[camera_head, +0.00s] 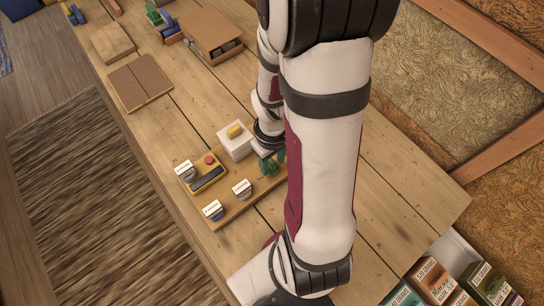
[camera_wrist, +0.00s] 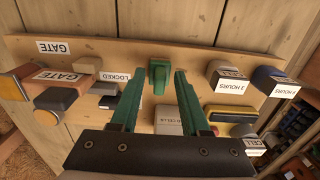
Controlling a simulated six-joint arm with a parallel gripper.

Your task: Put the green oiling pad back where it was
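A small green piece (camera_wrist: 158,72) stands on the wooden board (camera_wrist: 215,62) in the wrist view. It is the only separate green piece near my gripper, but I cannot tell for sure that it is the oiling pad. My gripper (camera_wrist: 159,76) has two green fingers spread apart, with the green piece showing between their tips. I see no finger clearly touching it. In the head view my gripper (camera_head: 273,161) is low over the board's back right part, partly hidden by my arm, and green shows there.
A brown panel (camera_head: 139,82) and brown box (camera_head: 209,35) lie farther back. The table's right part is clear.

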